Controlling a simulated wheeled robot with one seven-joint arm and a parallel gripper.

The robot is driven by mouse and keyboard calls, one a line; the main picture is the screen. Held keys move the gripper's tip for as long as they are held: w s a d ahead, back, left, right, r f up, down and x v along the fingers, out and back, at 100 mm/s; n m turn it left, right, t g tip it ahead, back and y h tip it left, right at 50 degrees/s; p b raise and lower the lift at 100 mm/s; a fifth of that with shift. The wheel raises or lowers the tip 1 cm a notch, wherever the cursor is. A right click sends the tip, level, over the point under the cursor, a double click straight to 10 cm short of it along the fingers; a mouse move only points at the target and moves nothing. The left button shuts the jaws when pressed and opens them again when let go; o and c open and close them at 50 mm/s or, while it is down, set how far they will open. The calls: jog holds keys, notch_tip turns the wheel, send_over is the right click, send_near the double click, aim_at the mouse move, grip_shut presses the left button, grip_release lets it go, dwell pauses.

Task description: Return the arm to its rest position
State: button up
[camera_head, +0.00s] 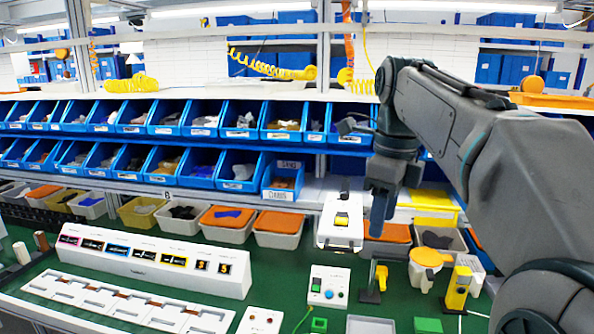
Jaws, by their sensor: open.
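My arm comes in from the right edge and bends down at its wrist. My gripper (379,222) hangs pointing down over the back of the green bench, in front of the blue bins. It is open, and I see nothing held in it; its fingers overlap in this view. A white box with a yellow switch (341,222) stands just left of the gripper. I cannot tell the exact gap between them.
A white control box with coloured buttons (328,287) and a yellow device (459,286) stand on the green bench (275,291) below. Rows of blue bins (240,169) fill the back. A long white labelled panel (150,262) lies at left.

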jog(key=s+f+n+t+b, duration=0.1)
jog(key=s+f+n, duration=0.6)
jog(key=f+n, duration=0.4)
jog(key=s+f+n+t, duration=0.2)
jog(key=s+f+n, duration=0.5)
jog(key=f+n, duration=0.4)
jog(key=n, duration=0.2)
jog(key=shift+s+d+f+n+b, duration=0.3)
jog(key=shift+d+f+b, duration=0.05)
jog(key=shift+d+f, duration=0.05)
jog(key=shift+d, duration=0.1)
dwell(0.4)
